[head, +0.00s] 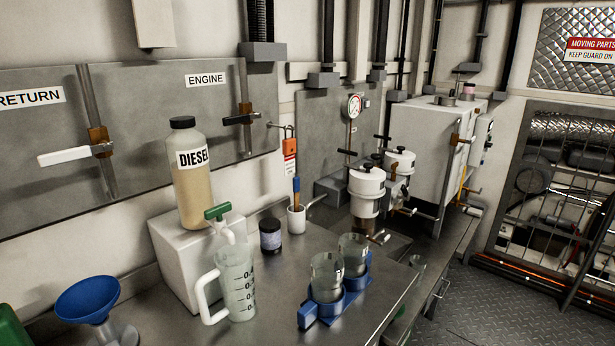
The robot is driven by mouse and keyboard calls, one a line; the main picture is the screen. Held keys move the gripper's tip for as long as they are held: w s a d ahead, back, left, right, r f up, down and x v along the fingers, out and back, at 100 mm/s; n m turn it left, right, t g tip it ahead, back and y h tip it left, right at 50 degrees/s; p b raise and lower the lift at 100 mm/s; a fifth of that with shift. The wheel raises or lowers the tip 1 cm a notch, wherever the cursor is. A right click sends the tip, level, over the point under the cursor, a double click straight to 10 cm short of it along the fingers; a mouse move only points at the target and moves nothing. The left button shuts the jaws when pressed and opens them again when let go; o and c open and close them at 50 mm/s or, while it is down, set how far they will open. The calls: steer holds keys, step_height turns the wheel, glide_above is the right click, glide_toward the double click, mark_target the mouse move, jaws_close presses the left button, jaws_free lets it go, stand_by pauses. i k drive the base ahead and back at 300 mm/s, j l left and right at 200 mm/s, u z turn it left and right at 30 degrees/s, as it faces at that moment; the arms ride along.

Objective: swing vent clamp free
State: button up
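No part can be told for certain as the vent clamp at this size. The white tank (418,145) at the back right has a small pink-topped fitting (468,91) on its top and a brass-coloured fitting (455,139) with a lever on its side. Two white filter housings (367,190) with black T-handles stand in front of it. On the wall panel, the RETURN valve has a white lever (65,157) pointing left, and the ENGINE valve has a black lever (240,119) lying roughly level. My gripper is not in view.
The steel bench (285,255) holds a DIESEL bottle (190,180) on a white block, a jug (236,285), a dark jar (270,235), a blue holder (308,316) with two glass beakers, and a blue funnel (87,298). Clear floor (490,305) lies right, before a mesh guard (550,190).

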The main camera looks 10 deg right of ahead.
mark_target(459, 73)
steer(key=i+l, duration=0.15)
steer(key=l, duration=0.25)
steer(key=i+l+u, duration=0.1)
steer(key=l, duration=0.35)
steer(key=i+l, duration=0.2)
steer(key=l, duration=0.2)
steer(key=i+l, duration=0.15)
steer(key=l, duration=0.3)
steer(key=i+l+u, duration=0.1)
steer(key=l, duration=0.3)
steer(key=i+l, duration=0.15)
steer(key=l, duration=0.3)
steer(key=i+l, duration=0.15)
steer(key=l, duration=0.25)
steer(key=i+l+u, duration=0.1)
steer(key=l, duration=0.3)
steer(key=i+l, duration=0.2)
steer(key=l, duration=0.25)
steer(key=i+l+u, duration=0.1)
steer(key=l, duration=0.3)
steer(key=i+l, duration=0.15)
steer(key=l, duration=0.3)
steer(key=i+l+u, duration=0.1)
steer(key=l, duration=0.3)
steer(key=i, duration=0.05)
